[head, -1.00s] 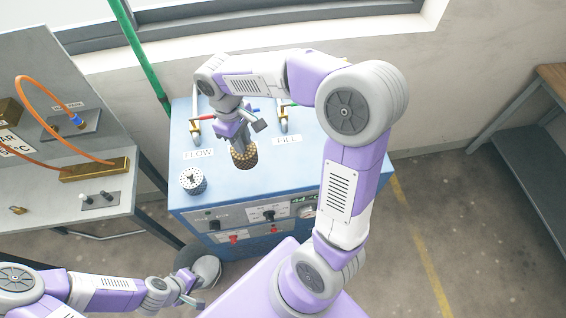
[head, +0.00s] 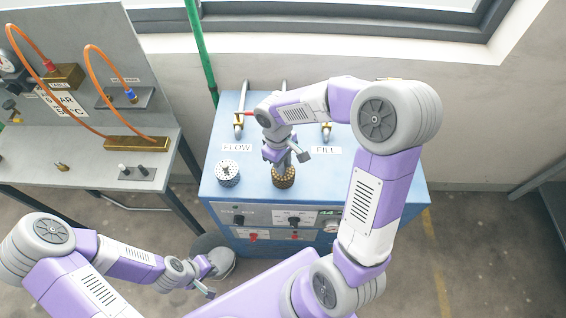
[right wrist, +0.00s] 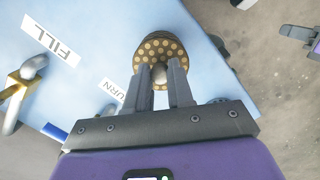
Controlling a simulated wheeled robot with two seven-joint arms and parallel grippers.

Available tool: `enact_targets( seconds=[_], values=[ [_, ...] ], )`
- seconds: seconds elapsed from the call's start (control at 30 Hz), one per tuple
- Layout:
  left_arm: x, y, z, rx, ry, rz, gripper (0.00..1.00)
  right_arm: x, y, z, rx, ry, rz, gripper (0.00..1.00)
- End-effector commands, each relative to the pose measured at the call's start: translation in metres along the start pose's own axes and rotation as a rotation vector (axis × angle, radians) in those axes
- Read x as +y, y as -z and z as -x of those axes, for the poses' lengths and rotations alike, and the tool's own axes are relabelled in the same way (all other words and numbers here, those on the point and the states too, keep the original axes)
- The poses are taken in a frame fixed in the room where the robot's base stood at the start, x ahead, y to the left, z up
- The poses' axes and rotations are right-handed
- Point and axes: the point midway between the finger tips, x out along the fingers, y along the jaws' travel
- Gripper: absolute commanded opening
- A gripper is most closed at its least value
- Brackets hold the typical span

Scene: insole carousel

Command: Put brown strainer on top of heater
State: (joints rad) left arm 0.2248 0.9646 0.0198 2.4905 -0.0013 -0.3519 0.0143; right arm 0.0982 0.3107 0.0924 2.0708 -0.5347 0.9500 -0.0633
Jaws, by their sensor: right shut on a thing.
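The brown strainer (head: 284,178) is a dotted round cup at the top of the blue heater (head: 370,193), near its front edge. My right gripper (head: 287,162) is shut on the strainer's knob from above. In the right wrist view the fingers (right wrist: 160,80) close around the pale knob, with the strainer's perforated brown top (right wrist: 160,45) beyond them. I cannot tell whether its base touches the heater. My left gripper (head: 208,288) is low at the heater's front left, away from the strainer; its jaws are too small to read.
Two taps with pipes (head: 240,125) line the heater's back. A grey bench (head: 60,190) with orange hoses is at the left.

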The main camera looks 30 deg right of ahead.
Motion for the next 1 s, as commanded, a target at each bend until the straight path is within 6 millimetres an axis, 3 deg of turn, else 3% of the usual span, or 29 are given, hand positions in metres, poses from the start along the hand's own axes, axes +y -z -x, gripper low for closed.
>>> enact_targets(
  seconds=[0.2, 0.23, 0.37, 0.77, 1.0],
  values=[
    [-0.001, 0.000, -0.004, 0.000, 0.000, 0.000, 0.00, 0.000, 0.001, -0.004, 0.001, 0.000, 0.000, 0.00],
    [-0.001, 0.000, -0.003, 0.000, 0.000, 0.000, 0.00, 0.000, 0.001, -0.003, 0.000, 0.000, 0.000, 0.27],
    [-0.001, 0.000, -0.002, 0.000, 0.000, 0.000, 0.00, 0.000, 0.001, -0.003, 0.000, 0.000, 0.000, 0.46],
    [0.001, 0.000, 0.002, 0.000, 0.000, 0.000, 0.00, 0.000, 0.000, 0.004, 0.002, -0.001, 0.000, 0.47],
    [0.003, 0.000, 0.007, 0.000, 0.000, 0.000, 0.00, 0.001, 0.001, 0.051, 0.007, -0.002, -0.001, 0.47]
  ],
)
